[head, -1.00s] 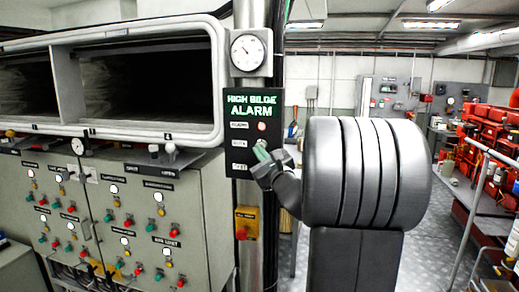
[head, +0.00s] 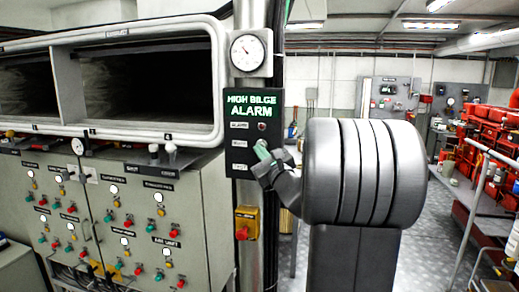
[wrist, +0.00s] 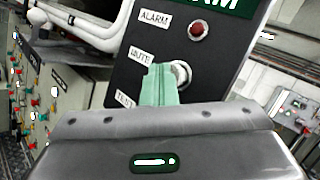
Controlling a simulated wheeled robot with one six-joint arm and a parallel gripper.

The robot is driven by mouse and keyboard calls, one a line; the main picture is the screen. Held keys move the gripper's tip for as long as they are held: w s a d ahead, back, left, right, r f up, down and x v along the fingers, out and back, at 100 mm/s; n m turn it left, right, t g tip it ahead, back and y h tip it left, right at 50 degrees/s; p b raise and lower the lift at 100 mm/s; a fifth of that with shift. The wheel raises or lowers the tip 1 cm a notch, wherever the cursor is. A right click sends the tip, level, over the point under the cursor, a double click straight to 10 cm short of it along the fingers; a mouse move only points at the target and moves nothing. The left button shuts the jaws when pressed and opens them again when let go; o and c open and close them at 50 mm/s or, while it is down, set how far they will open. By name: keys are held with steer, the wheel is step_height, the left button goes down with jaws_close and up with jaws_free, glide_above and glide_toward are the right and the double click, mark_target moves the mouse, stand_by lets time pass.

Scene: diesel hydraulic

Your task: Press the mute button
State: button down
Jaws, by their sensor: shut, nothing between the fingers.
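The black high bilge alarm panel (head: 241,98) is fixed to the column. In the wrist view the panel (wrist: 170,60) shows labels ALARM, MUTE and TEST, and a dark red lamp (wrist: 198,31) beside ALARM. The mute button (wrist: 181,72) is a pale round button beside the MUTE label (wrist: 142,56), partly hidden behind my green fingers. My gripper (head: 262,150) is shut and empty, its tips at the mute button. In the wrist view my gripper (wrist: 158,72) overlaps the button's left side; I cannot tell whether they touch. The test button is hidden.
A round gauge (head: 249,51) sits above the panel and a yellow box with a red knob (head: 246,223) below it. A grey control cabinet (head: 210,215) with several coloured buttons stands at left. Red machinery (head: 490,140) and a railing are at right.

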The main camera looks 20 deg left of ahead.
steer(key=shift+s, duration=0.1)
steer(key=shift+s+d+b, duration=0.1)
steer(key=shift+s+b, duration=0.4)
steer(key=shift+s, duration=0.3)
steer(key=s+b, duration=0.2)
steer(key=s, duration=0.3)
steer(key=shift+d, duration=0.1)
stand_by(0.5)
